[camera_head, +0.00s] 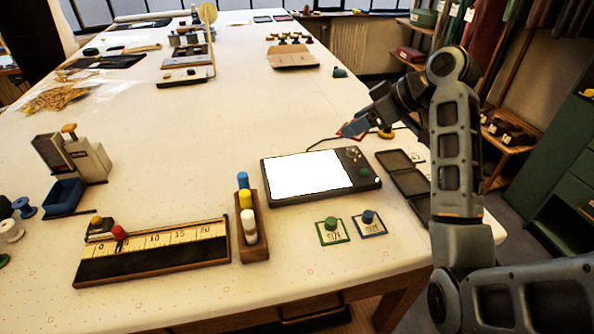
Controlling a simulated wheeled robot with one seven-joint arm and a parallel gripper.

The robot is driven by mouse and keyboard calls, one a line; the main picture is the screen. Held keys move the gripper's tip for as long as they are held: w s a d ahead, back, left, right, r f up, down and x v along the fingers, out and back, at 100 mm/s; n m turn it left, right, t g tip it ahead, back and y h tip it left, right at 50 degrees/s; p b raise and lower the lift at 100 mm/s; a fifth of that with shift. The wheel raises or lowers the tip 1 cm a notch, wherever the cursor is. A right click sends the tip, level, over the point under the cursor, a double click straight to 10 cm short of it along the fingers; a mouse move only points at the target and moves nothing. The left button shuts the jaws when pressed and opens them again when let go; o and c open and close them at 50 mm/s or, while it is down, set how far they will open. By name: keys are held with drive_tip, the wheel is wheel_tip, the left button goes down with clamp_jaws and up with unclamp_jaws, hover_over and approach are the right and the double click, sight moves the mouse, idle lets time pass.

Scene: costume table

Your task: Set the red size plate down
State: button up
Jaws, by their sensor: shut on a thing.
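My gripper (356,127) is at the end of my arm, above the table behind the tablet. It is shut on the red size plate (342,131), of which only a little red edge shows; the fingers hide the rest. I cannot tell whether the plate touches the table. A green-rimmed plate (322,238) with a green knob and a blue-rimmed plate (378,231) with a blue knob lie side by side in front of the tablet.
The tablet (310,175) has a bright white screen. A dark hinged tray (408,184) lies right of it, near the table edge. A wooden block with coloured pegs (253,230) and a ruler board (155,253) stand at the left. The table (210,160) is clear in the middle.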

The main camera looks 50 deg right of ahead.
drive_tip(key=w+a+f+b, duration=0.1)
drive_tip(key=w+a+f, duration=0.1)
drive_tip(key=w+a+f+b, duration=0.1)
drive_tip(key=w+a+f, duration=0.1)
drive_tip(key=a, duration=0.1)
drive_tip(key=w+a+f+b, duration=0.1)
drive_tip(key=w+a+f, duration=0.1)
drive_tip(key=shift+w+a+f, duration=0.1)
drive_tip(key=shift+a, duration=0.15)
drive_tip(key=shift+w+a+f, duration=0.15)
drive_tip(key=shift+w+a, duration=0.1)
drive_tip(key=shift+a, duration=0.1)
wheel_tip(320, 180, down, 4)
drive_tip(key=b, duration=0.4)
drive_tip(key=shift+f, duration=0.1)
drive_tip(key=o, duration=1)
